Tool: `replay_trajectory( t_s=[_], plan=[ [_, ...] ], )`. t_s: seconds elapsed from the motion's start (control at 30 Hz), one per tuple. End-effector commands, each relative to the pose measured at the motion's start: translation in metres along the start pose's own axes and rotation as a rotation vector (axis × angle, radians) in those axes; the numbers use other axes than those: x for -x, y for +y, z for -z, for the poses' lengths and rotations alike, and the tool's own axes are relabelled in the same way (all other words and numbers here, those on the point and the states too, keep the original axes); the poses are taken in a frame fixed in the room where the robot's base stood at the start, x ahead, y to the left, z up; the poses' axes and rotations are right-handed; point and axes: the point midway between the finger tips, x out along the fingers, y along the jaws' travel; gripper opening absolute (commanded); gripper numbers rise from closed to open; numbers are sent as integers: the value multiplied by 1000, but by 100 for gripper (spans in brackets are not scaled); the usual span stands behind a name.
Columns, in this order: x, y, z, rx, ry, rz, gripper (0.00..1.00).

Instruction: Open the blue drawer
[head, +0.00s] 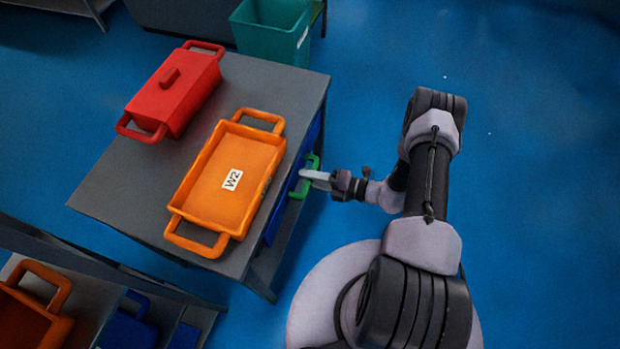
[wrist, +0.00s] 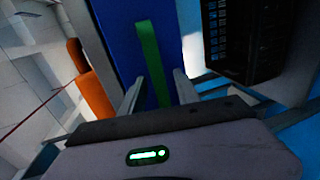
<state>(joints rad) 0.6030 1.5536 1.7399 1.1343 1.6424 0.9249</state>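The blue drawer (head: 274,228) sits under the right edge of the grey table, and its front looks about level with the tabletop edge. Its green handle (head: 305,187) sticks out to the right. In the wrist view the blue drawer front (wrist: 112,30) fills the upper middle, with the green handle (wrist: 150,60) in front of it. My gripper (head: 308,175) is at the handle. In the wrist view my gripper (wrist: 158,80) has its two fingers apart, one on each side of the handle, with gaps showing. Contact with the handle cannot be made out.
An orange tray (head: 228,180) marked W2 and a red lidded box (head: 178,92) stand on the grey table (head: 110,190). A teal bin (head: 272,35) is behind it. Another shelf (head: 195,320) with an orange tray is at lower left. The blue floor at right is clear.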

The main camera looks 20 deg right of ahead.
Motion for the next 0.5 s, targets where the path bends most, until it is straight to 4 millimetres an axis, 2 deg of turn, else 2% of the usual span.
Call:
replay_trajectory(
  t_s=[0.1,0.3,0.5],
  plan=[
    [0,0,0,0,0,0,38],
    [0,0,0,0,0,0,0],
    [0,0,0,1,1,0,0]
  ],
)
